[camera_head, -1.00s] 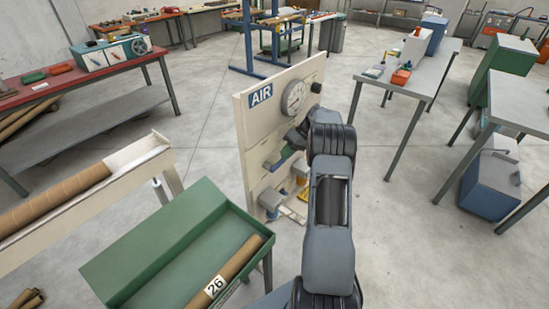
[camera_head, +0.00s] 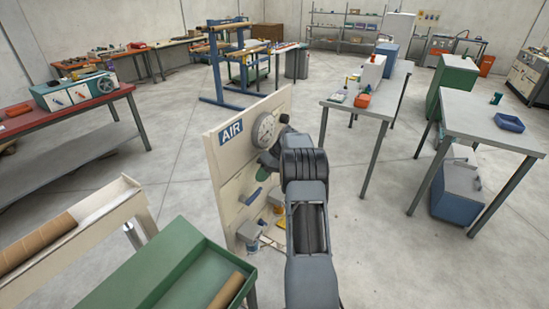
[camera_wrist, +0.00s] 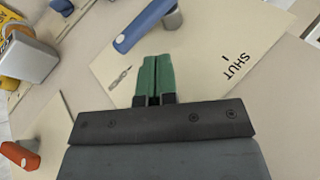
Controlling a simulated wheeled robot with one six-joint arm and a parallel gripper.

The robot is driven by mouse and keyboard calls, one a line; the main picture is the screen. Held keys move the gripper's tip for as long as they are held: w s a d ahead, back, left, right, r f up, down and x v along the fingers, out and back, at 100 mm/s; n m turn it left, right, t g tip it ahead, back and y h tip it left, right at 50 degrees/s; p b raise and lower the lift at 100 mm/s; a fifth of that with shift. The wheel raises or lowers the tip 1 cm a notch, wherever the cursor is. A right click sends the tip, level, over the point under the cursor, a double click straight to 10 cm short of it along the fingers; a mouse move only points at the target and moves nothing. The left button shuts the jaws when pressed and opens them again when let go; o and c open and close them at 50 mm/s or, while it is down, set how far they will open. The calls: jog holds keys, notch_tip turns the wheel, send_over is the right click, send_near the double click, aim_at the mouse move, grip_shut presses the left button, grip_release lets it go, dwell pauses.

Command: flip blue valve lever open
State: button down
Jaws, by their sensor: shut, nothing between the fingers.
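The blue valve lever (camera_wrist: 146,24) shows at the top of the wrist view, running diagonally from a grey pivot at its upper right. A cream plate under it reads SHUT (camera_wrist: 238,67), with a small tick mark. My gripper (camera_wrist: 157,62) has its green fingers together with nothing between them. The fingertips appear just below the lever's lower-left part; I cannot tell the gap in depth. In the head view the blue lever (camera_head: 252,196) shows on the AIR panel (camera_head: 221,178), left of my arm.
A round gauge (camera_head: 264,128) sits high on the panel. In the wrist view, a grey block (camera_wrist: 28,58) and a red-orange lever (camera_wrist: 20,155) lie to the left. A green tray (camera_head: 165,258) stands in front of the panel. Open floor lies right of my arm.

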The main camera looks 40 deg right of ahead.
jog(key=w+d+f+v, duration=0.1)
jog(key=v, duration=0.8)
jog(key=shift+s+d+r, duration=0.15)
jog(key=shift+d+r, duration=0.05)
jog(key=shift+d, duration=0.15)
notch_tip(320, 180, down, 6)
jog(key=s+m+h, duration=0.2)
jog(key=m, duration=0.4)
jog(key=s+a+r+n+t+h, duration=0.1)
jog(key=s+a+r+h, duration=0.1)
jog(key=s+a, duration=0.5)
jog(key=s+a+r+n+t+h, duration=0.1)
jog(key=s+a+r+n+h, duration=0.1)
jog(key=s+a+r, duration=0.3)
jog(key=s+a+r+n+t+h, duration=0.1)
jog(key=s+a+r+h, duration=0.1)
jog(key=s+a, duration=0.8)
jog(key=shift+s+a+r+n, duration=0.35)
jog(key=shift+a+r, duration=0.5)
jog(key=shift+a, duration=3)
